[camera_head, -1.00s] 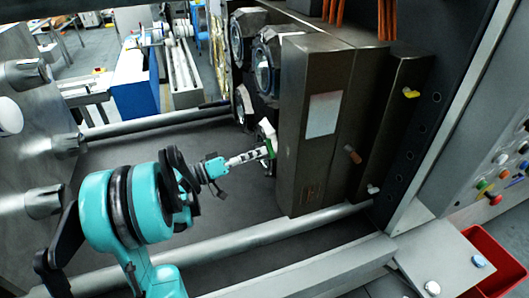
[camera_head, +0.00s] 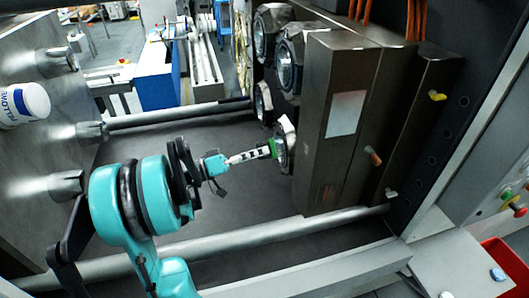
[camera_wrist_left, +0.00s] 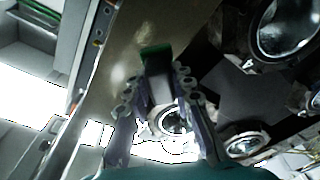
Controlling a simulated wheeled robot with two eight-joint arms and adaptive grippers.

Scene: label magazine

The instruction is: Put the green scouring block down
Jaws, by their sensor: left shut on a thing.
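The green scouring block (camera_head: 273,148) is small at the tip of my left gripper (camera_head: 262,152) in the head view. It is close to a round metal fitting (camera_head: 284,146) on the machine; I cannot tell whether they touch. In the left wrist view, the block's green end (camera_wrist_left: 156,51) shows beyond the fingertips of the left gripper (camera_wrist_left: 158,80), with a dark part between the fingers. The fingers are shut on it. The surface under the block is not clear. My right gripper is in neither view.
A dark machine housing (camera_head: 338,150) stands just right of the gripper. A metal rail (camera_head: 250,237) crosses in front, and another (camera_head: 180,115) lies behind. A white tub (camera_head: 25,105) is at the far left. The dark bed (camera_head: 235,205) below is bare.

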